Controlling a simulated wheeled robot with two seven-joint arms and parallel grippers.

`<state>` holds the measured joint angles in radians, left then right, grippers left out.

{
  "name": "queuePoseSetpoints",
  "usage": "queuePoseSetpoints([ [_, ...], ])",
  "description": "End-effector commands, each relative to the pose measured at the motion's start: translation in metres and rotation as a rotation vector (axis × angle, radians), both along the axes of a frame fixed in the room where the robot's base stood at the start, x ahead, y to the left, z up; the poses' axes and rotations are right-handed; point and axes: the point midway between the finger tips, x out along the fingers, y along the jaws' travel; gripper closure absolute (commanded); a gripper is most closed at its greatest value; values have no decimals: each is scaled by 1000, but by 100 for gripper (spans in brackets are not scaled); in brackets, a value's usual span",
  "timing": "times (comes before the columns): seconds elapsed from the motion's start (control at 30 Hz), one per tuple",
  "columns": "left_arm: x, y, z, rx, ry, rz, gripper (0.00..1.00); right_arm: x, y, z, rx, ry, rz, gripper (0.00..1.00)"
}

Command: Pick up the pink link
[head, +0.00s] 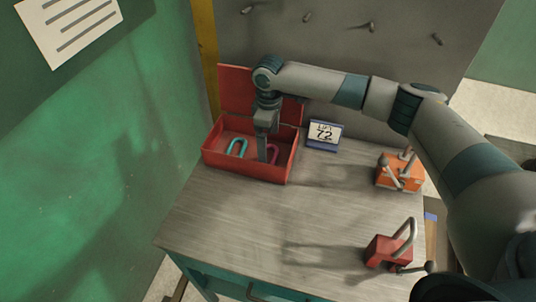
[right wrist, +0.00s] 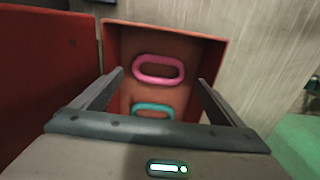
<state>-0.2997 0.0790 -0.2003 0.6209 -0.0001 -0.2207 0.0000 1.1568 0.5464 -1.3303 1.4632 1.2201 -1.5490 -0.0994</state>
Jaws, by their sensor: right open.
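The pink link (right wrist: 158,57) is an oval ring lying in the open red box. In the head view the pink link (head: 273,153) is partly hidden behind my right gripper (head: 268,158), which reaches down into the box. A teal link (head: 237,147) lies to its left; in the right wrist view the teal link (right wrist: 153,109) is nearer the gripper body. My right gripper (right wrist: 160,85) is open, with the pink link showing between and beyond its fingers and nothing held. I cannot tell how far above the link the fingertips are. My left gripper is out of view.
The red box (head: 243,169) has low walls and a raised lid (head: 233,88) at the back. The table (head: 240,220) in front is clear.

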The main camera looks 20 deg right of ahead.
Motion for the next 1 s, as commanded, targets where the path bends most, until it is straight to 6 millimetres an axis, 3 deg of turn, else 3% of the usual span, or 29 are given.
queuePoseSetpoints([
  [0.37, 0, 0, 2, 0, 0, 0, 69, 0, 0, -2, 0, 1, -1, 8],
  [0.63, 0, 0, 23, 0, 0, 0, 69, 3, 2, -26, -1, 2, -2, 8],
  [0.8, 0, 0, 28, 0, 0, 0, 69, 3, 2, -46, 1, 1, -1, 8],
  [1.0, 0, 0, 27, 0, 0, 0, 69, 3, 1, -52, 0, 0, 0, 8],
])
